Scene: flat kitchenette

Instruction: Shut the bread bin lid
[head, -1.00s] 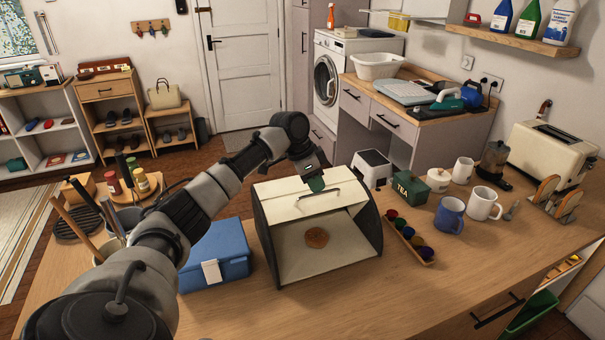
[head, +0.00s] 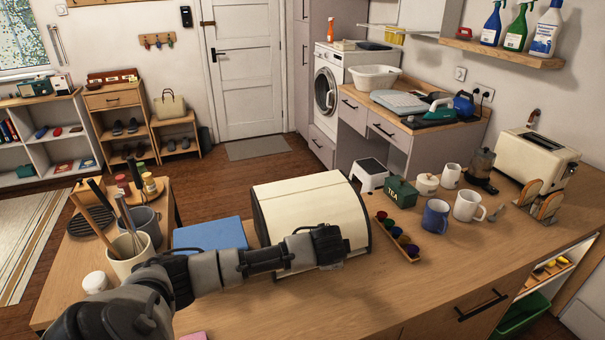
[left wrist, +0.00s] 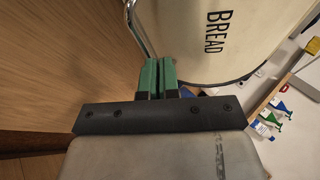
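The cream bread bin (head: 310,205) stands on the wooden counter with its curved lid (left wrist: 205,35) down over the front; the word BREAD shows on it in the left wrist view. My left arm crosses in front of the bin and hides its lower front edge. My left gripper (left wrist: 159,75) is low at the front of the lid, its green fingers together with only a thin gap. The metal lid handle (left wrist: 139,32) runs beside the fingertips; I see nothing clearly held between them. My right gripper is not in view.
A blue box (head: 212,234) is left of the bin, partly behind my arm. A tray of coloured pods (head: 397,238), a green tea tin (head: 402,195) and mugs (head: 436,216) stand to the right. A utensil crock (head: 133,262) is at the left.

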